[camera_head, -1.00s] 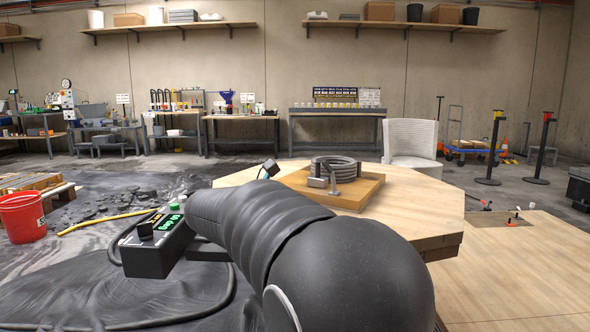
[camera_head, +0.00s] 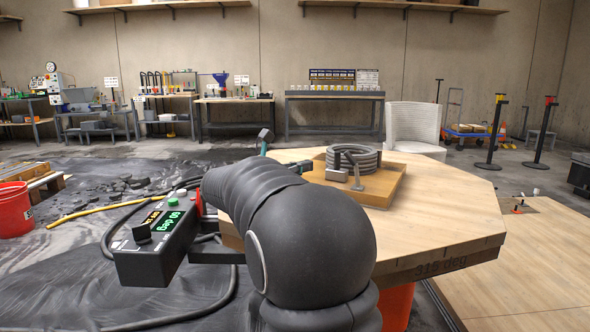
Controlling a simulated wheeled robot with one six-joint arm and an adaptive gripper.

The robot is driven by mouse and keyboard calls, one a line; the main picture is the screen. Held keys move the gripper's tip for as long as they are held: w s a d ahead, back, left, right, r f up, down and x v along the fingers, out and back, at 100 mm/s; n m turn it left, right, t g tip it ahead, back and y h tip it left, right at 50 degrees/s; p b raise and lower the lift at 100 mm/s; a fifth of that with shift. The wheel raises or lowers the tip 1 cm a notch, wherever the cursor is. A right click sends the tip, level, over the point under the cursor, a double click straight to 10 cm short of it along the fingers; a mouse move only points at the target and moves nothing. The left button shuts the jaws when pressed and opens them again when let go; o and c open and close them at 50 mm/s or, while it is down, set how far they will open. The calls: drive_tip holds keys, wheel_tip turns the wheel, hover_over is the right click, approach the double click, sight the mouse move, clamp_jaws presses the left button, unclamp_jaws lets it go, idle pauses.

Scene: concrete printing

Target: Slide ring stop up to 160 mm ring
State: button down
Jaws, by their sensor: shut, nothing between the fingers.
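Grey stacked rings (camera_head: 368,154) lie on a wooden board (camera_head: 382,194) on the many-sided wooden table (camera_head: 440,215). A small grey block (camera_head: 337,175) and a thin upright metal piece with a round foot (camera_head: 357,180) stand at the rings' near left side; I cannot tell for certain which is the ring stop, and no 160 mm mark is readable. My black arm fills the middle front and hides much of the table's left part. A dark end of my gripper (camera_head: 300,166) shows past the arm, left of the block and apart from it. It is shut and empty; its fingertips are barely visible.
A control box with green digits (camera_head: 155,240) hangs at the left of the table. A hammer-like tool (camera_head: 265,139) stands at the table's far left edge. A red bucket (camera_head: 15,208) is far left. The table's right half is clear.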

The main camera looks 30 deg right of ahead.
sight(337, 166)
drive_tip(key=d, duration=0.5)
drive_tip(key=w+d, duration=0.1)
drive_tip(key=d, duration=0.2)
drive_tip(key=shift+d, duration=0.3)
